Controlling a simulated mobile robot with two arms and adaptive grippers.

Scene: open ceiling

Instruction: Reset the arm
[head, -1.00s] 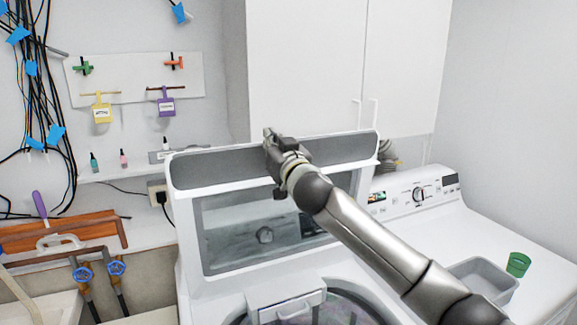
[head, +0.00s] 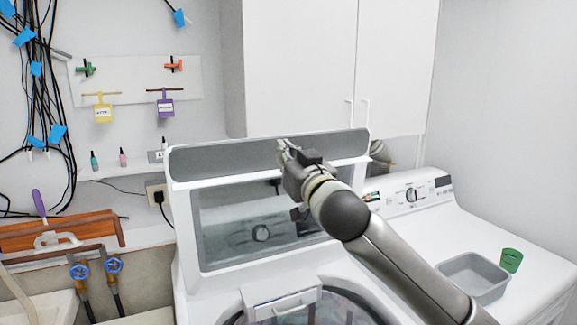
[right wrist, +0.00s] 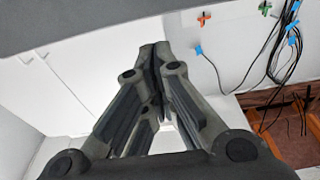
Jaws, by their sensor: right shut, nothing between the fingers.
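My right arm comes in from the lower right in the head view. Its gripper (head: 284,148) is in front of the raised lid (head: 190,200) of the top-loading washer, near the lid's grey upper panel. I cannot tell if it touches the lid. In the right wrist view the gripper's fingers (right wrist: 155,52) meet at the tips with nothing between them. My left gripper is in neither view.
White cabinets (head: 290,70) hang above the washer. A second machine (head: 415,235) on the right bears a grey tub (head: 475,277) and a green cup (head: 511,260). Cables (head: 45,110) hang on the left, above pipes with blue valves (head: 80,271).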

